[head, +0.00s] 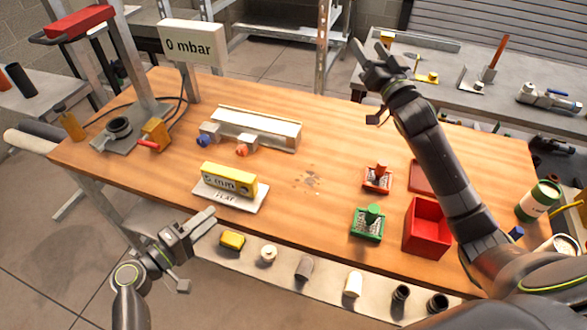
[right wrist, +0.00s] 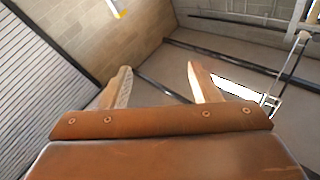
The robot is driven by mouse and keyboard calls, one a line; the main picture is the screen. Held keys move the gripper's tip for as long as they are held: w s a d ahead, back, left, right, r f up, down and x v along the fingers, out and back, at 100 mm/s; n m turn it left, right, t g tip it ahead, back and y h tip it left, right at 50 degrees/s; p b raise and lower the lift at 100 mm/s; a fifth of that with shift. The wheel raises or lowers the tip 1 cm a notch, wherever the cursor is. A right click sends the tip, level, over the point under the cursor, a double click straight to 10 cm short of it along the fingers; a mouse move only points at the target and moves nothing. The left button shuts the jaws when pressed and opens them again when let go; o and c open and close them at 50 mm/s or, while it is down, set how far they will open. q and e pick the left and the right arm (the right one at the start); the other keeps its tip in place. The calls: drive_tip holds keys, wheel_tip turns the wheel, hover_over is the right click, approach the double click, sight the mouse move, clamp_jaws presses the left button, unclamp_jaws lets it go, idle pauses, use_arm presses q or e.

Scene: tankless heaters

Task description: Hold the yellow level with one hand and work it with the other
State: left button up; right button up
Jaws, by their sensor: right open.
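The yellow level (head: 229,180) lies on a white plate marked FLAT (head: 228,200) on the wooden table, left of the middle. Its light face carries a reading ending in "mm"; the digit is hard to make out. My left gripper (head: 209,217) is at the table's front edge, below and apart from the level. Its fingers look close together, and I cannot tell whether they are shut. My right gripper (head: 372,48) is raised beyond the table's far side, well away from the level. It is open and empty, and its parted fingers also show in the right wrist view (right wrist: 162,88).
A sign reading 0 mbar (head: 193,45) stands at the back left. A long metal unit (head: 255,128) lies behind the level. Red (head: 377,178) and green (head: 368,222) stamp-like pieces and an open red bin (head: 427,228) are at the right. Several small parts line a lower front shelf (head: 327,280).

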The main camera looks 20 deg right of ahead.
wheel_tip(320, 180, down, 8)
drive_tip(key=a+r+m+g, duration=0.1)
drive_tip(key=a+m+g, duration=0.2)
drive_tip(key=m, duration=0.6)
drive_tip(key=m+g+y, duration=1)
drive_tip(key=m, duration=0.4)
approach(229, 172)
use_arm(q)
drive_tip(key=shift+d, duration=0.1)
use_arm(e)
drive_tip(key=shift+g+h, duration=0.3)
drive_tip(key=x, duration=0.8)
drive_tip(key=shift+w+a+r, duration=0.15)
drive_tip(key=shift+w+a, duration=0.15)
drive_tip(key=shift+a, duration=0.1)
drive_tip(key=c, duration=1.1)
use_arm(q)
clamp_jaws()
use_arm(e)
drive_tip(key=shift+c, duration=0.3)
